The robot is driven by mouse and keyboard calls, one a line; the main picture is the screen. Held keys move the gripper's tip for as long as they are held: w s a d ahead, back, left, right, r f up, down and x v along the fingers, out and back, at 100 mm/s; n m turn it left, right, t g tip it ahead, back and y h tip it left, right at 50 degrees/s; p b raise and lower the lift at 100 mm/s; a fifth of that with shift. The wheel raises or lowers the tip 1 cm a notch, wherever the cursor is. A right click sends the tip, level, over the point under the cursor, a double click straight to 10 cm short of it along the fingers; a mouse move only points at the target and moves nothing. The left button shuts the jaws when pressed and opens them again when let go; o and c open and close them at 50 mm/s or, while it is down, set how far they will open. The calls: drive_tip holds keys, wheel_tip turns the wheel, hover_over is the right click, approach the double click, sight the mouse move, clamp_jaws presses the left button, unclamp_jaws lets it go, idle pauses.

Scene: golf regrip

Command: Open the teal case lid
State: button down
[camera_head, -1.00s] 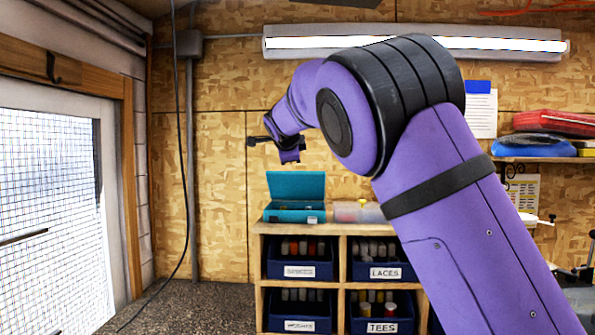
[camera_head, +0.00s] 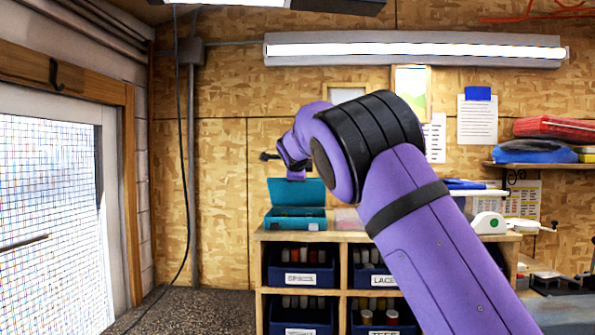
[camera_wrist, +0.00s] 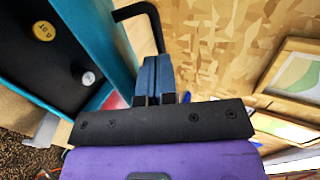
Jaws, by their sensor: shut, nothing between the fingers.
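The teal case (camera_head: 295,223) sits on top of the wooden shelf unit. Its lid (camera_head: 296,190) stands raised at the back, so the case is open. In the wrist view the teal case wall (camera_wrist: 121,72) runs along the left, with a dark interior holding a yellow disc and a white disc. My gripper (camera_wrist: 157,62) is shut and empty, its blue fingers together beside the teal edge; I cannot tell whether they touch it. In the head view my wrist is just above the lid, and the fingers are not clear there.
Navy bins (camera_head: 300,275) fill the shelf compartments below. A pale container (camera_head: 347,218) stands right of the case, partly behind my arm. A white and green device (camera_head: 488,223) stands further right. A black cable (camera_head: 181,150) hangs at left. Picture frames (camera_wrist: 296,68) show on the wall.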

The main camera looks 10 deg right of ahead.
drive_tip(key=shift+x, duration=0.85)
drive_tip(key=shift+w+d+r+g+y, duration=0.15)
drive_tip(key=shift+w+r+g, duration=0.05)
drive_tip(key=shift+w+g, duration=0.25)
drive_tip(key=shift+w+d+r+g+y, duration=0.15)
drive_tip(key=shift+w+r+g, duration=0.05)
drive_tip(key=shift+w+g, duration=0.2)
drive_tip(key=shift+w+d+r+g+y, duration=0.1)
drive_tip(key=shift+w+r+g+y, duration=0.1)
drive_tip(key=shift+w+g, duration=0.35)
drive_tip(key=shift+w+d+r+g+y, duration=0.1)
drive_tip(key=shift+w+d+g+y, duration=0.1)
drive_tip(key=shift+w+g, duration=0.3)
drive_tip(key=shift+w+d, duration=0.1)
drive_tip(key=shift+w, duration=0.25)
